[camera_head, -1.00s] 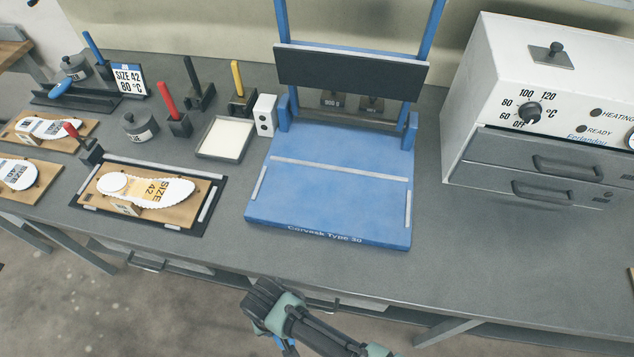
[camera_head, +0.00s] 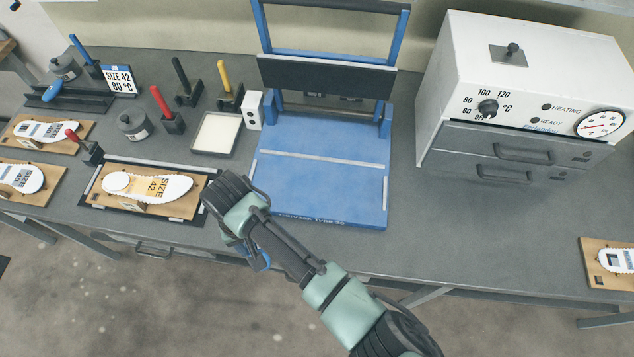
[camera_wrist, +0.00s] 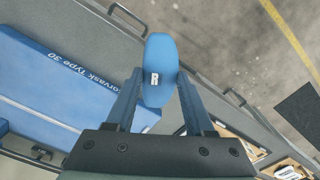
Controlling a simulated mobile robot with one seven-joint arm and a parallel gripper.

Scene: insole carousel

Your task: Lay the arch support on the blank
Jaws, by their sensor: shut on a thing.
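The blank is a white insole (camera_head: 172,187) marked SIZE 42. It lies on a wooden board (camera_head: 112,200) in a dark frame on the bench in the head view. The arch support (camera_wrist: 161,65) is a blue oval pad marked R, seen in the wrist view. My gripper (camera_wrist: 160,92) is shut on it, with one finger on each side. In the head view my gripper (camera_head: 258,260) is at the bench's front edge, to the right of and nearer than the blank, mostly hidden by my wrist. The arch support is apart from the blank.
A blue press (camera_head: 330,190) stands right of the blank, with a white heater box (camera_head: 510,70) beyond. Behind the blank are a pale tray (camera_head: 215,133), a grey pot (camera_head: 133,125) and upright handled tools. Other insole boards lie left and far right.

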